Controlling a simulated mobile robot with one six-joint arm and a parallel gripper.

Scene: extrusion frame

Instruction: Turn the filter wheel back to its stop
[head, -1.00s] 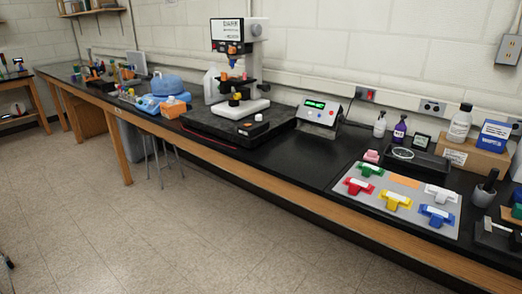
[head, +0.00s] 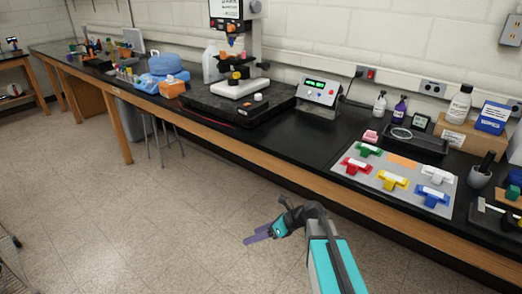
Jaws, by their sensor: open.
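A white and black microscope-like instrument (head: 246,52) stands on a dark slab at the back of the bench. It carries small orange, blue and yellow parts, with an orange knob (head: 231,27) near its head. Which part is the filter wheel is too small to tell, and the instrument's top is cut off by the picture edge. My gripper (head: 256,236), with purple fingers, is open and empty. It shows over the floor in front of the bench, well away from the instrument.
The dark slab (head: 205,105) fills the bench under the instrument. A control box (head: 319,91) with a green display stands to its right. A grey board (head: 398,200) with coloured T-shaped pieces lies further right. Blue and orange containers stand left. The floor in front is clear.

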